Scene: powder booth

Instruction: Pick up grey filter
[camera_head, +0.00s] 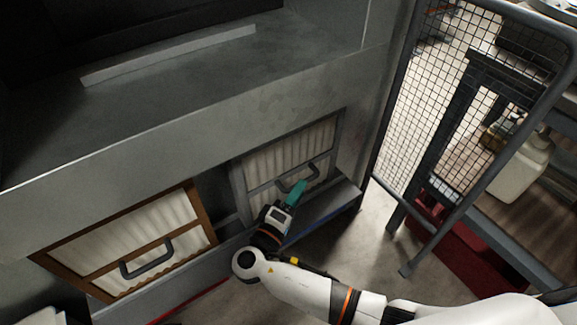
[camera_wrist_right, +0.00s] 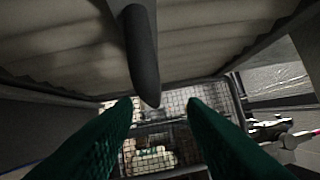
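The grey filter (camera_head: 289,153) has a grey frame and pale pleats and sits in the right-hand opening of the booth front. Its dark handle (camera_head: 284,184) sticks out at the front. My right gripper (camera_head: 298,187), with green fingers, is at this handle and partly covers it. In the right wrist view the two fingers (camera_wrist_right: 158,104) are apart, and the dark handle (camera_wrist_right: 143,50) reaches down to between their tips. I cannot tell whether either finger touches it. The pleats (camera_wrist_right: 60,45) fill the upper part of that view. My left gripper is not in view.
A brown-framed filter (camera_head: 130,240) with a dark handle sits in the left opening. A grey ledge (camera_head: 325,213) runs below the grey filter. A mesh gate (camera_head: 455,110) stands at the right, with a white jug (camera_head: 520,170) behind it. Some floor is clear between.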

